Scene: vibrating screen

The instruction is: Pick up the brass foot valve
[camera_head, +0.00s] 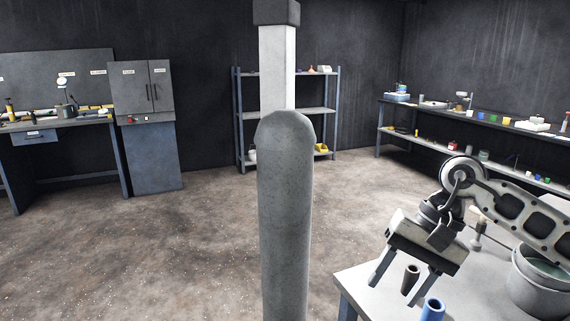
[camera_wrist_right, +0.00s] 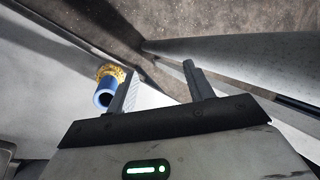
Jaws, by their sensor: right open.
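A brass-coloured ribbed piece (camera_wrist_right: 111,71) with a blue hollow tube (camera_wrist_right: 104,97) shows in the right wrist view, just left of the left finger and outside the jaws. I take the brass piece for the foot valve. A blue tube (camera_head: 433,310) also stands at the bottom edge of the head view, right of the right gripper; no brass shows there. My right gripper (camera_head: 390,293) is open and empty over the table's near left part, fingers pointing down. It also shows in the wrist view (camera_wrist_right: 160,70). My left gripper is not in view.
The pale table (camera_head: 362,284) also holds a dark hollow cylinder (camera_head: 411,279) close behind the right finger, an upright tool (camera_head: 477,230) and a grey bucket (camera_head: 540,288). A thick grey column (camera_head: 285,215) stands left of the table. Shelves and a workbench line the walls.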

